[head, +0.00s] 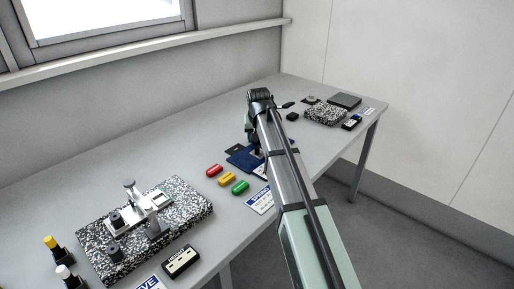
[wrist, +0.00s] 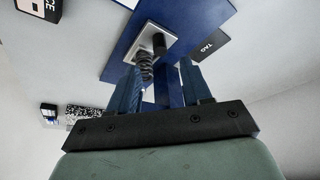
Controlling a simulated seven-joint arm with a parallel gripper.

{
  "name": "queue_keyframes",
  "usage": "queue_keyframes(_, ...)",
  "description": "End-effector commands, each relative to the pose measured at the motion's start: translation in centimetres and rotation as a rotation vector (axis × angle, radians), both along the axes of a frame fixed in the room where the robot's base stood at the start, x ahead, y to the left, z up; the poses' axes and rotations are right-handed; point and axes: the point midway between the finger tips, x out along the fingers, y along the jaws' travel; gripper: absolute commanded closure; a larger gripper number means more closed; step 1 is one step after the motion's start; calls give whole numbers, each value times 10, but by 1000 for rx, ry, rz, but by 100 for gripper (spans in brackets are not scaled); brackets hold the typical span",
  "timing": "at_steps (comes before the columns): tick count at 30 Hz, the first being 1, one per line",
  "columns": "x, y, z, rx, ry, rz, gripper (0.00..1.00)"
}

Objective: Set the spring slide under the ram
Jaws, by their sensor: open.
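The spring slide shows in the wrist view as a pale plate (wrist: 174,42) with a dark coil spring (wrist: 147,66) and a black knob (wrist: 159,43). It rests on a blue mat (wrist: 216,14). My gripper (wrist: 159,65) is open, its two blue fingers pointing at the slide, with the spring between them in the picture. I cannot tell whether they touch. In the head view, my arm mostly hides the slide on the blue mat (head: 239,162). The likely ram is the upright silver part (head: 131,190) of a fixture on a speckled block (head: 190,203) at lower left.
Red (head: 214,170), yellow (head: 227,179) and green (head: 240,187) blocks lie between mat and fixture. A small labelled device (head: 181,261) and yellow-capped (head: 50,243) and white-capped (head: 63,271) bottles flank the fixture. A second speckled block (head: 326,116) stands at the far end.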

Motion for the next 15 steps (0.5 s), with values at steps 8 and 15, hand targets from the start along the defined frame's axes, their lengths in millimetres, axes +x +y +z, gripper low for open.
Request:
queue_keyframes(8,18,0,-41,0,1,0,51)
queue_keyframes(15,26,0,-63,0,1,1,51)
